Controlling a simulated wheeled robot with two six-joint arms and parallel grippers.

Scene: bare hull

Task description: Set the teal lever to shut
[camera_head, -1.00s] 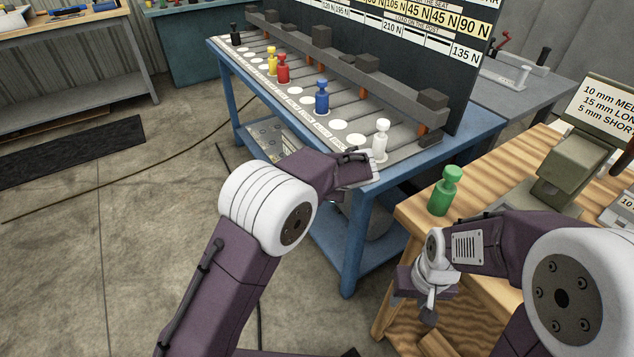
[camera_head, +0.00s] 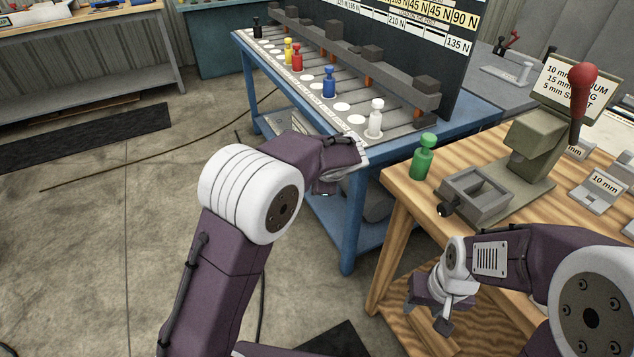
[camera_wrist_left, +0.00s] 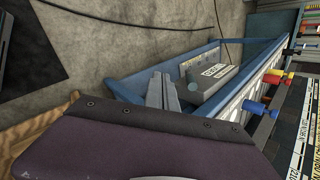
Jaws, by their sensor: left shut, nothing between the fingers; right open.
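I see no teal lever in either view. A press-like fixture on the wooden bench has an upright lever with a red knob (camera_head: 581,88). Small levers (camera_head: 515,40) with dark and red handles stand on a grey bench at the back right; I make out no teal there. My left gripper (camera_wrist_left: 163,92) is shut and empty, beside the blue bench in the left wrist view; its fingertips are not clear in the head view. My right gripper (camera_head: 438,312) is open and empty, low at the front edge of the wooden bench.
A blue bench (camera_head: 350,208) carries a row of coloured pegs, including a blue one (camera_head: 329,82) and a white one (camera_head: 375,118). A green peg (camera_head: 424,157) and a grey block (camera_head: 475,195) sit on the wooden bench (camera_head: 405,190).

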